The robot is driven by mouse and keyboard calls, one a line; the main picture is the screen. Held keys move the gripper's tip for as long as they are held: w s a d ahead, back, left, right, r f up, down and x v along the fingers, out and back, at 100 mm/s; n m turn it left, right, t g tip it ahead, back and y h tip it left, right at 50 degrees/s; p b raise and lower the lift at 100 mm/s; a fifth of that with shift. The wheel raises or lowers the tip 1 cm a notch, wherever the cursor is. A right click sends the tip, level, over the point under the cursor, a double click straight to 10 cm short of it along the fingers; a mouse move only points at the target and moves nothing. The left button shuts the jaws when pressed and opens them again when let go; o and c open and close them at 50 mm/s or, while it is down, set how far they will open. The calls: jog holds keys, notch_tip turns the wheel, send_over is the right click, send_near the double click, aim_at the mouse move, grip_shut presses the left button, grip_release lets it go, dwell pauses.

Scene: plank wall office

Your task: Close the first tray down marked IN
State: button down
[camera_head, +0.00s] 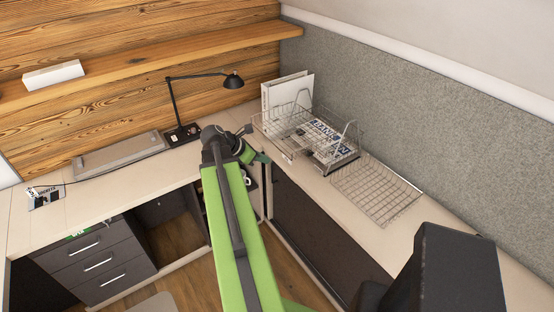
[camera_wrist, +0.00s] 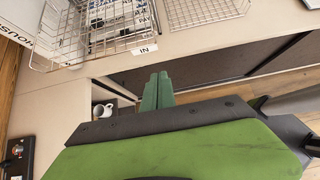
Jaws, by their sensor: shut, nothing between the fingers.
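A wire tray (camera_wrist: 122,45) with a white IN label (camera_wrist: 144,50) on its front edge shows at the top of the wrist view. Printed papers (camera_wrist: 110,12) lie beneath or behind its wires. In the head view, the wire tray unit (camera_head: 290,128) stands on the right-hand desk, with a tray jutting toward the desk's front edge. The label is too small to read there. My gripper (camera_wrist: 158,90) is shut and empty, just in front of the desk edge, below the IN label in the wrist view and apart from the tray. In the head view, my gripper (camera_head: 262,157) is partly hidden by my arm.
Another wire tray (camera_head: 378,190) lies to the right on the desk; it also shows in the wrist view (camera_wrist: 205,12). A white binder (camera_head: 288,92) stands behind the unit. A black lamp (camera_head: 180,110) stands left. The grey partition (camera_head: 420,105) borders the desk.

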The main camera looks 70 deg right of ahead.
jog(key=s+d+r+b+x, duration=0.1)
jog(key=b+x, duration=0.4)
jog(key=x, duration=0.6)
jog(key=shift+d+r+b, duration=0.15)
jog(key=shift+d+b, duration=0.15)
jog(key=shift+d, duration=0.25)
jog(key=shift+s, duration=0.1)
